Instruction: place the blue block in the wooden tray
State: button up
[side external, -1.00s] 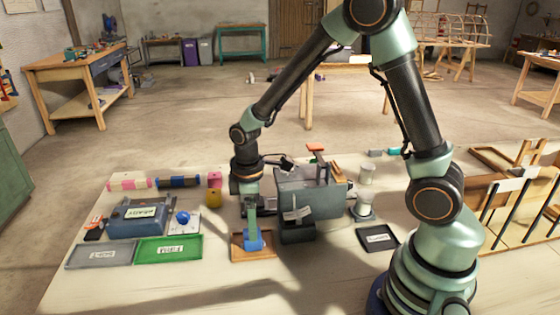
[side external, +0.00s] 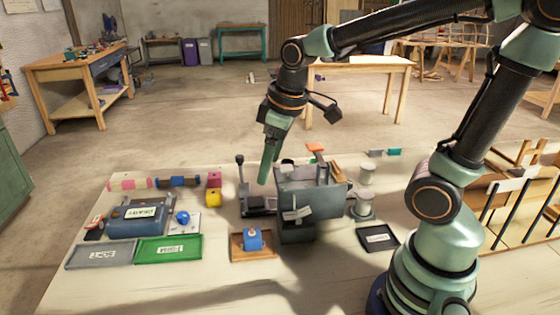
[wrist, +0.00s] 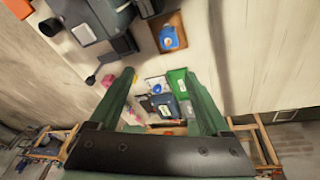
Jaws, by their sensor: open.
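The blue block (side external: 253,239) sits inside the small wooden tray (side external: 236,255) on the bench, with a small pale knob or mark on its top. Both also show in the wrist view, the blue block (wrist: 169,37) within the brown rim of the tray (wrist: 181,24). My gripper (side external: 264,180) is raised well above the bench, behind the tray in the side view, and apart from the block. In the wrist view its two green fingers stand apart with nothing held between them (wrist: 166,98).
A grey box-like machine (side external: 312,200) stands right of the tray, with a dark lever device (side external: 255,206) behind. Green (side external: 168,250) and grey (side external: 100,254) trays lie left. A black tray (side external: 378,238) lies right. Bare bench shows in front.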

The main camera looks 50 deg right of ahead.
jog(key=shift+s+d+r+m+t, duration=0.2)
jog(key=shift+s+r+m+t, duration=0.25)
jog(key=shift+s+m, duration=0.25)
jog(key=shift+s+d+r+m+t, duration=0.25)
jog(key=shift+s+r+m+t, duration=0.1)
jog(key=shift+s+r+m, duration=0.3)
jog(key=shift+s+d+r+m+t, duration=0.2)
jog(key=shift+s+r+m+t, duration=0.25)
jog(key=shift+s+m, duration=0.25)
